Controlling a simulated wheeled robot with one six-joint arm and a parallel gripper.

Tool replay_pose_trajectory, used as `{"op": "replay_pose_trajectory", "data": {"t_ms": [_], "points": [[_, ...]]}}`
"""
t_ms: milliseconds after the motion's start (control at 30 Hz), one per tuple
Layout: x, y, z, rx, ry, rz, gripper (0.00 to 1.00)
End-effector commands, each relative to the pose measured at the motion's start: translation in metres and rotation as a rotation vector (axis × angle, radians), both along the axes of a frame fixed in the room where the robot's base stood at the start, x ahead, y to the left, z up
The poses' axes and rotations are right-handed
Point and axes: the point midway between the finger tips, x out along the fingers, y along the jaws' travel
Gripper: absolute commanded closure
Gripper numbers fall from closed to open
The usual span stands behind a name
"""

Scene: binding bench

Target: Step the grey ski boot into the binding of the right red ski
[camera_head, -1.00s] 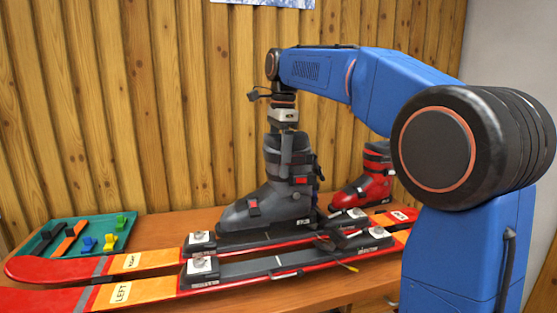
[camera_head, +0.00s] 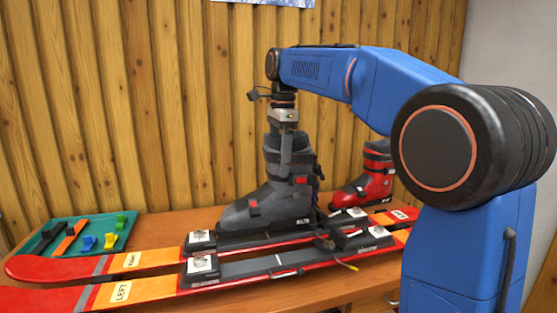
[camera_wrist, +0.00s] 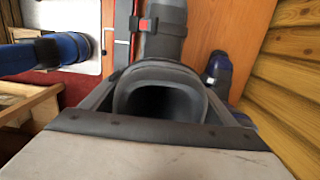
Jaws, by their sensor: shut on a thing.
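The grey ski boot (camera_head: 270,190) stands upright over the right red ski (camera_head: 150,262), the far one of the pair. Its toe points left at the toe piece (camera_head: 199,240), and its heel is near the heel piece (camera_head: 348,218). I cannot tell whether the sole touches the binding. My gripper (camera_head: 286,150) is shut on the boot's upper cuff from above. In the wrist view the open boot top (camera_wrist: 165,98) sits between the jaws, with the red buckle (camera_wrist: 157,25) beyond it.
The left ski (camera_head: 118,292) lies parallel in front, with its own binding. A red boot (camera_head: 370,180) stands behind at right. A green tray (camera_head: 40,252) with several coloured parts is at far left. A wooden wall (camera_head: 100,110) closes the back.

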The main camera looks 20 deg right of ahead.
Motion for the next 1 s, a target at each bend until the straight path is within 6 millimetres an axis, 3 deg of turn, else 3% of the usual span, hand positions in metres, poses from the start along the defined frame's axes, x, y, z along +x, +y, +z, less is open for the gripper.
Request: {"op": "replay_pose_trajectory", "data": {"t_ms": [1000], "points": [[0.000, 0.000, -0.017, 0.000, -0.001, 0.000, 0.82]]}}
